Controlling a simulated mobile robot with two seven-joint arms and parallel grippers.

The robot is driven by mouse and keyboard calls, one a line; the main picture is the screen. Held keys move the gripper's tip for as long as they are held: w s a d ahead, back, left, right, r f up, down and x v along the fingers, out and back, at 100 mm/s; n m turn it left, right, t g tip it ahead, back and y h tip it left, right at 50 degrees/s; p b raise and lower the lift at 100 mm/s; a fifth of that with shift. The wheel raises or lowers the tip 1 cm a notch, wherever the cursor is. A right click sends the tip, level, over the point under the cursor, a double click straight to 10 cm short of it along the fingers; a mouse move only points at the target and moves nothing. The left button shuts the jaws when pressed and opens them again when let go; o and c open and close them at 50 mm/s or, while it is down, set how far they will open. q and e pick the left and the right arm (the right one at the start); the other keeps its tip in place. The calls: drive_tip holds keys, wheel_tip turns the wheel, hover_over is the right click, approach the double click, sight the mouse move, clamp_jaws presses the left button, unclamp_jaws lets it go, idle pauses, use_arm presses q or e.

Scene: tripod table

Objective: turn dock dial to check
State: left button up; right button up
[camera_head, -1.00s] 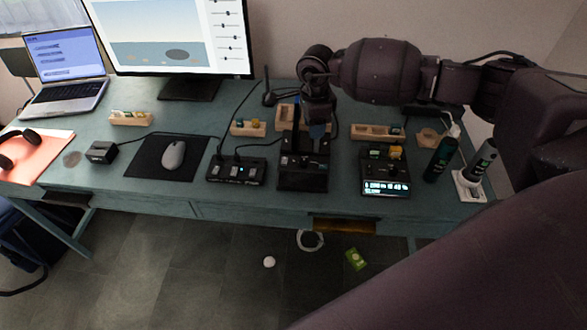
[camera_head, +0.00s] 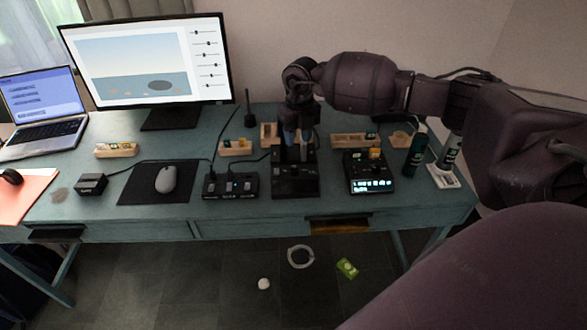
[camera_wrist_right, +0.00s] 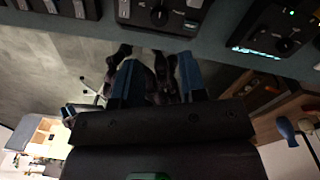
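A black box with a raised back part (camera_head: 295,184) sits mid-desk, and its round dial (camera_wrist_right: 159,16) shows near the top of the right wrist view. A black box with a lit display (camera_head: 371,184) stands to its right and has a dial too (camera_wrist_right: 284,45). A third black box with cables and a lit button (camera_head: 231,188) stands to its left. I cannot read which one is the dock, nor any dial marks. My right gripper (camera_head: 296,138) points down over the middle box. Its blue-tipped fingers are apart and empty in the wrist view (camera_wrist_right: 158,82). My left gripper is not seen.
Wooden trays (camera_head: 351,139) line the desk behind the boxes. Bottles (camera_head: 416,152) stand at the right. A mouse (camera_head: 166,179) on a dark mat, a monitor (camera_head: 148,62) and a laptop (camera_head: 42,108) are at the left. The desk's front edge is clear.

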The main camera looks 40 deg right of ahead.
sight(295, 169)
drive_tip(key=f, duration=0.3)
drive_tip(key=f+b, duration=0.1)
drive_tip(key=f, duration=0.6)
drive_tip(key=shift+a+f, duration=0.35)
drive_tip(key=c, duration=0.6)
